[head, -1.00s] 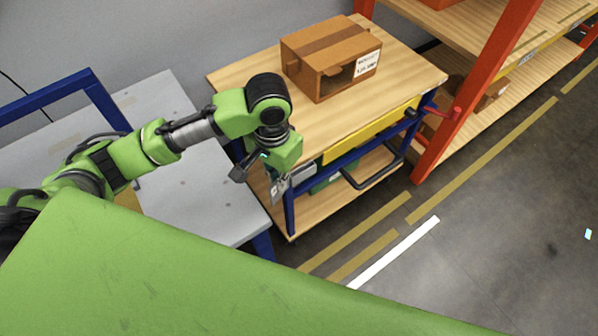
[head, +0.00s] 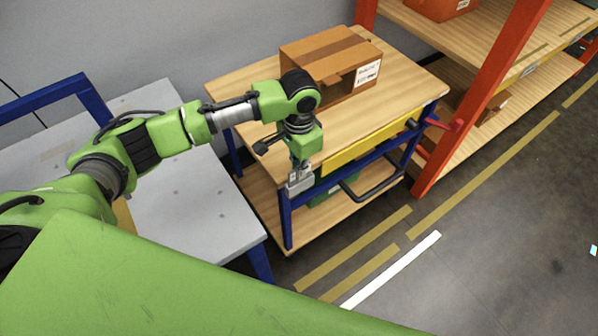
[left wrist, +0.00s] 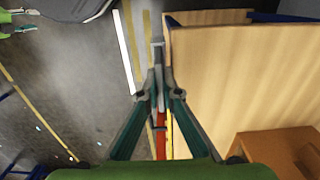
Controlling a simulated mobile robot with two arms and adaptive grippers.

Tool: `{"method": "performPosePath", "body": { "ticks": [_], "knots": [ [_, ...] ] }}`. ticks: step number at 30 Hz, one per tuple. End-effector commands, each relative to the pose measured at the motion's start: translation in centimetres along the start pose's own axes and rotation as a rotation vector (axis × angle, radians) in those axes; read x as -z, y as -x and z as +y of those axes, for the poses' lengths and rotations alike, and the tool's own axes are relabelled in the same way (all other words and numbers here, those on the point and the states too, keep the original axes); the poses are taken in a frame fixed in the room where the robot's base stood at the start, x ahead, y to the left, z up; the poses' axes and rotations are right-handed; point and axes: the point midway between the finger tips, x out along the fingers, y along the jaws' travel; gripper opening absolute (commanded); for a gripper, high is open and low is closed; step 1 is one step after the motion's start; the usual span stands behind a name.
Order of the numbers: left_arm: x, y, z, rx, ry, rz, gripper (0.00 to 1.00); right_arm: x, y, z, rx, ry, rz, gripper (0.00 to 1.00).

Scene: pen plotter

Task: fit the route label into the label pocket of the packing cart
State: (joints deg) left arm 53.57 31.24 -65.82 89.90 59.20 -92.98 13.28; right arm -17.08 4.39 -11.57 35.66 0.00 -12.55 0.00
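The packing cart (head: 345,125) has a wooden top, blue legs and a yellow front strip. It also shows in the left wrist view (left wrist: 225,80). My left gripper (head: 300,178) is beside the cart's near left front corner. It is shut on a thin, light grey piece (head: 299,183), which I take as the route label; it shows nearly edge-on in the left wrist view (left wrist: 158,55). I cannot make out the label pocket; the gripper and label cover part of that corner. My right gripper (left wrist: 22,21) is small at the upper left of the left wrist view, fingers apart and empty.
A cardboard box (head: 335,65) stands on the cart top. A green item (head: 333,190) lies on its lower shelf. A grey table (head: 190,185) stands left, an orange rack (head: 480,100) right. A black handle (head: 375,180) juts from the cart's front. The floor in front is clear.

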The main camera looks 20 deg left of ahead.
Motion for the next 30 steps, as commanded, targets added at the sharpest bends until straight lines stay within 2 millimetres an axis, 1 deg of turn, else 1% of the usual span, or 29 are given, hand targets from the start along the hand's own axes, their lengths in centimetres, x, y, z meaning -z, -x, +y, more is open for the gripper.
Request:
{"method": "performPosePath", "body": {
  "ticks": [1,4,15,18,26,30],
  "knots": [
    [0.0,-0.8,0.1,-0.001,0.000,-0.002,0.00,0.0,0.1,0.1,-0.001,0.000,0.000,0.40],
    [0.0,-1.6,0.0,0.000,0.000,0.001,0.00,-0.1,0.2,0.2,-0.003,-0.001,-0.001,0.40],
    [0.0,-2.0,0.1,0.000,-0.001,0.001,0.00,-0.2,0.2,0.5,-0.006,-0.001,-0.004,0.40],
    [0.0,-2.0,0.0,0.000,-0.001,0.001,0.22,-0.3,0.2,0.5,-0.006,-0.001,-0.005,0.40],
    [0.0,-2.0,0.0,0.000,0.000,0.001,0.22,-0.4,0.2,0.5,-0.006,-0.001,-0.006,0.40],
    [0.1,-1.3,0.0,0.000,0.000,0.004,0.22,-0.4,0.1,0.5,-0.005,-0.001,-0.007,0.40]
  ]
}}
